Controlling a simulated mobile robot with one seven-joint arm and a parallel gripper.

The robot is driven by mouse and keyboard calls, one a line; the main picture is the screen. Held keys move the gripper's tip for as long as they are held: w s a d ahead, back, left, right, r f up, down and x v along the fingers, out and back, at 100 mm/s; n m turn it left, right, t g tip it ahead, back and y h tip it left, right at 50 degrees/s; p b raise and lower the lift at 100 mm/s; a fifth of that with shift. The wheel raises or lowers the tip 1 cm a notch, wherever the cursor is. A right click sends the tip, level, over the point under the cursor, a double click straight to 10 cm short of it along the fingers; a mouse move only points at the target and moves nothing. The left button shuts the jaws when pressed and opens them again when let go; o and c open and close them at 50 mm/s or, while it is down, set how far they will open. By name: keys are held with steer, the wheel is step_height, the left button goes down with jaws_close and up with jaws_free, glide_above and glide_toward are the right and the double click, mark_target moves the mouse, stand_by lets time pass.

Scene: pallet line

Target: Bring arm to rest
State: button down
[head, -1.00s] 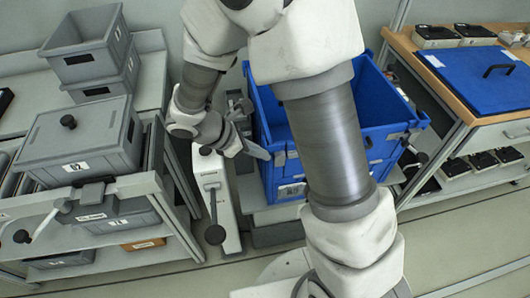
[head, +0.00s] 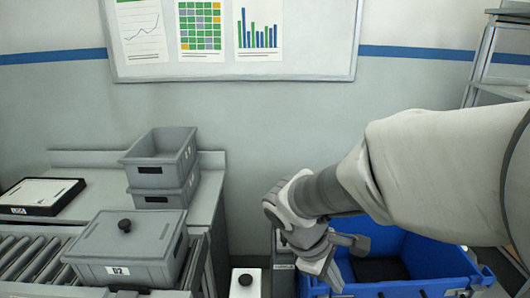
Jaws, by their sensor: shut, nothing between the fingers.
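My arm comes in from the right in the head view and reaches left and down, its white and grey links crossing above the blue crate (head: 440,270). My gripper (head: 346,258) is at the crate's left end, small in the picture and partly covered by my wrist. It is shut and empty. Whether it touches the crate's rim cannot be told from this angle.
A white unit with a black knob (head: 245,283) stands left of the crate. A whiteboard (head: 300,65) hangs on the wall.

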steer(key=s+r+m+t+y+p, duration=0.1)
steer(key=s+r+m+t+y, duration=0.3)
steer(key=s+r+m, duration=0.4)
steer(key=shift+s+d+r+m+t+y+p, duration=0.35)
steer(key=shift+r+m+y, duration=0.25)
steer(key=shift+r+m, duration=1.25)
